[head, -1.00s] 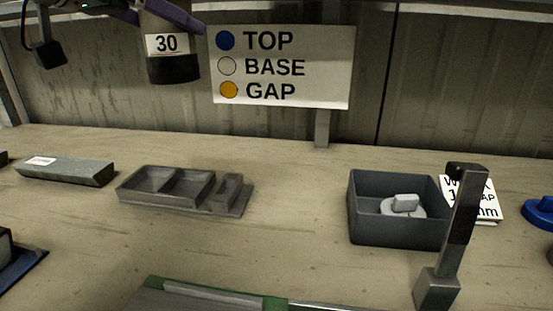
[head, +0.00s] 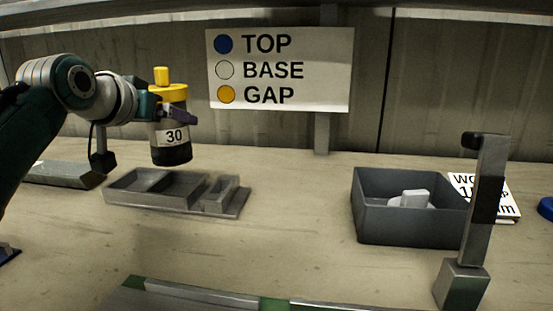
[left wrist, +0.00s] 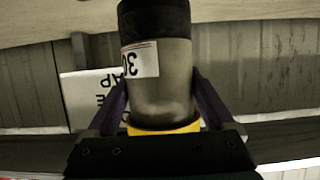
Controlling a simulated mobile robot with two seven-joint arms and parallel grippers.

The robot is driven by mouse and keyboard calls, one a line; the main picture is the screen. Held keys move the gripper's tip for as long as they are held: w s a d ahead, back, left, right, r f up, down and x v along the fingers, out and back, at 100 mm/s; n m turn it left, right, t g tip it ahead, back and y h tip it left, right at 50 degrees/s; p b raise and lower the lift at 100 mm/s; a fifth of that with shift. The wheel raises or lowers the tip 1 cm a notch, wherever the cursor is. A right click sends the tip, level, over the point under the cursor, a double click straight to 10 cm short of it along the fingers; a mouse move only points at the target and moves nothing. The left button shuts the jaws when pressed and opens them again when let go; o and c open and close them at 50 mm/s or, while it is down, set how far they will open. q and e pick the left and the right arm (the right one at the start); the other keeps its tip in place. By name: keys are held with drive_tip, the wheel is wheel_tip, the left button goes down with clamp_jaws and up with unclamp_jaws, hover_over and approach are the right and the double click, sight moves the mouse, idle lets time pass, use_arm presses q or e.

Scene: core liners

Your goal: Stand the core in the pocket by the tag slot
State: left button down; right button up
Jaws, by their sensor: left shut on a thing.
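The core (head: 170,136) is an upright grey tube with a black lower end, a yellow cap with a knob on top and a white label reading 30. My left gripper (head: 178,114) is shut around its upper part, below the cap, and holds it in the air. In the left wrist view the core (left wrist: 165,80) appears with its black end up, between the two fingers (left wrist: 161,100). The dark grey tray (head: 150,202) with pockets lies on the bench below the core, its narrow slotted block (head: 220,194) at the right end. The core is clear of the tray. My right gripper is out of view.
A grey bin (head: 410,224) holding a pale part (head: 409,199) stands right of the tray. A metal post (head: 484,205) stands in front of it. A grey bar (head: 63,173) lies at left behind my arm. A sign (head: 281,70) hangs behind. Bench between tray and bin is clear.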

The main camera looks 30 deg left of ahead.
sight(172, 156)
use_arm(q)
drive_tip(key=shift+f+b, duration=0.8)
drive_tip(key=shift+f, duration=2.75)
unclamp_jaws()
drive_tip(key=shift+f, duration=0.2)
drive_tip(key=shift+r, duration=0.15)
drive_tip(key=p+v, duration=0.3)
drive_tip(key=v, duration=0.9)
drive_tip(key=shift+a, duration=0.1)
